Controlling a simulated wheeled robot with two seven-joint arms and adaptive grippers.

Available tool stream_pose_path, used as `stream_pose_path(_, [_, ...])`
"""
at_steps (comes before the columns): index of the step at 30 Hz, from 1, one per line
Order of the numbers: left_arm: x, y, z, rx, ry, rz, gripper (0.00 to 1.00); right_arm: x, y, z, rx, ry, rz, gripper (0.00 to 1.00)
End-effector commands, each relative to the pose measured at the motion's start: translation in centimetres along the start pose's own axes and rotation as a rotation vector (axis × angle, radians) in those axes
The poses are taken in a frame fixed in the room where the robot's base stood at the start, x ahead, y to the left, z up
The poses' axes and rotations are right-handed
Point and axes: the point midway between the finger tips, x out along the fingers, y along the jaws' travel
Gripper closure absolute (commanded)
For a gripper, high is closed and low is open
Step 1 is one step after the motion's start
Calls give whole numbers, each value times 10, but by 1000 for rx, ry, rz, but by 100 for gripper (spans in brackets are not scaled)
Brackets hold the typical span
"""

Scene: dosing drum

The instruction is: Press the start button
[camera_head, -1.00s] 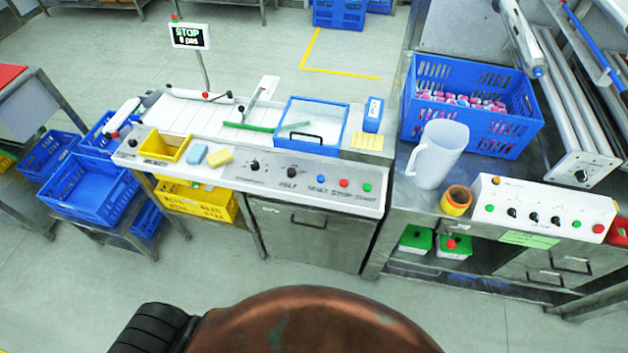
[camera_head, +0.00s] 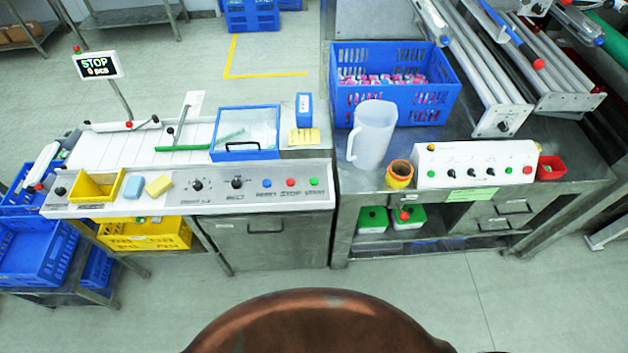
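The green start button (camera_head: 314,182) is the rightmost of three buttons on the white front panel (camera_head: 215,187) of the left machine. A red stop button (camera_head: 291,182) and a blue button (camera_head: 267,183) sit to its left. The display (camera_head: 97,65) on a post reads "STOP" and "0 pcs". A second control box (camera_head: 475,165) on the right bench also has green and red buttons. Neither of my grippers shows in the head view.
A white jug (camera_head: 372,135), an orange-rimmed roll (camera_head: 399,174) and a blue crate of packets (camera_head: 395,95) stand on the right bench. A yellow bin (camera_head: 97,187) and sponges (camera_head: 158,186) sit at the panel's left. Floor in front is clear.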

Motion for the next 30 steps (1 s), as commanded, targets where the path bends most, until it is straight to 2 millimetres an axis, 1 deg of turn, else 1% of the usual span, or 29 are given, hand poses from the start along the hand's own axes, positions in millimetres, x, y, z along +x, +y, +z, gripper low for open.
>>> stream_pose_path(1, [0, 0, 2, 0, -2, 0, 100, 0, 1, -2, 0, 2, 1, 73])
stream_pose_path(2, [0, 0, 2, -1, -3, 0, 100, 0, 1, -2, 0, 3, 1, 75])
stream_pose_path(13, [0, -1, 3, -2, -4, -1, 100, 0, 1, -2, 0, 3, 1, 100])
stream_pose_path(30, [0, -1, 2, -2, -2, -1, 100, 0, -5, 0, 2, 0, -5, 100])
